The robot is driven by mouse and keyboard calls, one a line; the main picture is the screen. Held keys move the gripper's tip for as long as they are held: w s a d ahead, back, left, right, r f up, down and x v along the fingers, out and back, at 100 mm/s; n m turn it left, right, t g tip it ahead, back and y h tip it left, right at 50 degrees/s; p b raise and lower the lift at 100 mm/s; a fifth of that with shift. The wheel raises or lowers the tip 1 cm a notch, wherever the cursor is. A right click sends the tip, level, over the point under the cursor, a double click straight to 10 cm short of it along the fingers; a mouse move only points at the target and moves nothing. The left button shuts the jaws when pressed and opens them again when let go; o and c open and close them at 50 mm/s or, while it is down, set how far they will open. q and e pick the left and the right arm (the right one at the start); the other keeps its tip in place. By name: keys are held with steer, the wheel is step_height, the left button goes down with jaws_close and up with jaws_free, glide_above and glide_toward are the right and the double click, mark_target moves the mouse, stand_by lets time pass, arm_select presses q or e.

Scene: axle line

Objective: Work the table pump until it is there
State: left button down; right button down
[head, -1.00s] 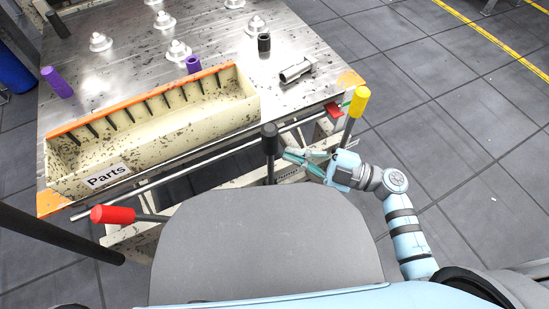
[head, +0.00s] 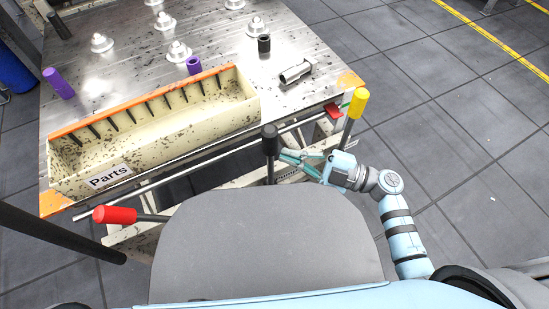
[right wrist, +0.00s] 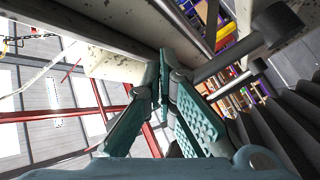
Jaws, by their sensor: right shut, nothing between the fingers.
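The work table (head: 330,62) has three levers along its near side. One has a red grip (head: 114,214) and points left. One has a black knob (head: 269,133) and stands upright in the middle. One has a yellow grip (head: 357,103) at the right corner. I cannot tell for sure which is the pump lever. My right gripper (head: 284,156) is shut and empty, its fingertips just right of the black lever's shaft. Whether they touch it I cannot tell. In the right wrist view the fingers (right wrist: 163,75) meet, with a black-knobbed lever (right wrist: 279,24) at upper right. My left gripper is out of view.
A cream Parts bin (head: 200,122) stands along the table's near edge. Metal fittings (head: 178,51), purple sleeves (head: 58,82), a dark sleeve (head: 264,43) and a grey cylinder (head: 295,72) are on the tabletop. The tiled floor at right is open.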

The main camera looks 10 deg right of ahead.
mark_target(272, 168)
steer(key=shift+s+a, duration=0.1)
steer(key=shift+a, duration=0.1)
stand_by(0.3)
steer(key=shift+s+a+p, duration=0.35)
steer(key=shift+a+p, duration=0.15)
steer(key=shift+a, duration=0.35)
steer(key=shift+s+a+p, duration=0.3)
steer(key=shift+a+p, duration=0.15)
steer(key=shift+a, duration=0.4)
steer(key=shift+s+a+p, duration=0.35)
steer(key=shift+a+p, duration=0.15)
steer(key=shift+a, duration=0.35)
stand_by(2.0)
steer(key=shift+d, duration=0.1)
steer(key=w+d, duration=0.2)
steer(key=d, duration=0.4)
steer(key=shift+w+b, duration=0.25)
steer(key=shift+b, duration=0.15)
stand_by(0.5)
steer(key=shift+d, duration=0.1)
